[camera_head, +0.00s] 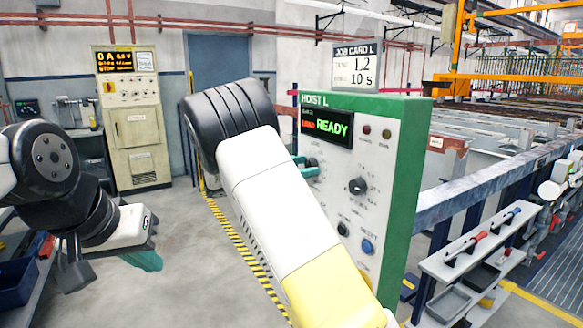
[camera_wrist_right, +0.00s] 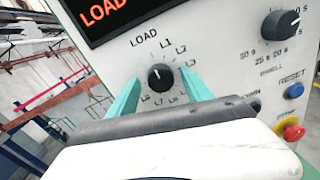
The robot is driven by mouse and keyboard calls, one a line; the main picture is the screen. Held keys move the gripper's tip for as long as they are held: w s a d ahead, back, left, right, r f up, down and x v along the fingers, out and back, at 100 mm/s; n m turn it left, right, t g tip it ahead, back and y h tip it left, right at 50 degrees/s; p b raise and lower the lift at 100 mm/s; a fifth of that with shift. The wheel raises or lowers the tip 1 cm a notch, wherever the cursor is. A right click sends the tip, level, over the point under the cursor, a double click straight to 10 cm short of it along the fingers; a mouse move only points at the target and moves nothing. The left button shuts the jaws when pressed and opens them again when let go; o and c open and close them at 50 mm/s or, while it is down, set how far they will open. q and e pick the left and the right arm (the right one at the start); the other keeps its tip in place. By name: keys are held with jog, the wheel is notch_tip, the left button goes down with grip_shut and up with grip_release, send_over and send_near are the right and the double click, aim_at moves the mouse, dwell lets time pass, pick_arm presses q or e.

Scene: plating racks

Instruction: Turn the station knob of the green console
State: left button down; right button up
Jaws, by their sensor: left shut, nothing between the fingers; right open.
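The green console (camera_head: 408,190) stands right of centre with a pale front panel and a lit display reading READY. Its station knob (camera_wrist_right: 160,77) is black and round in the right wrist view, ringed by the marks LOAD, L1, L2, L3 and others. Its white pointer mark is towards LOAD. My right gripper (camera_wrist_right: 160,92) is open, with one teal fingertip on each side of the knob's lower part; I cannot tell if they touch it. In the head view the right gripper (camera_head: 307,167) is mostly hidden by my arm. My left gripper (camera_head: 148,261) is shut and empty, far left of the console.
A dwell knob (camera_wrist_right: 280,24), a blue reset button (camera_wrist_right: 296,90) and a red stop button (camera_wrist_right: 293,132) sit right of the station knob. A beige cabinet (camera_head: 133,130) stands behind at left.

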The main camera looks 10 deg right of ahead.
jog(key=shift+c, duration=0.2)
grip_shut()
jog(key=shift+m, duration=0.4)
jog(key=m, duration=0.3)
jog(key=shift+m, duration=0.3)
jog(key=m, duration=0.4)
jog(key=shift+y, duration=0.4)
jog(key=m, duration=0.4)
jog(key=shift+s+m+t, duration=0.1)
jog(key=shift+m+t, duration=0.2)
jog(key=m, duration=0.3)
jog(key=shift+m, duration=0.4)
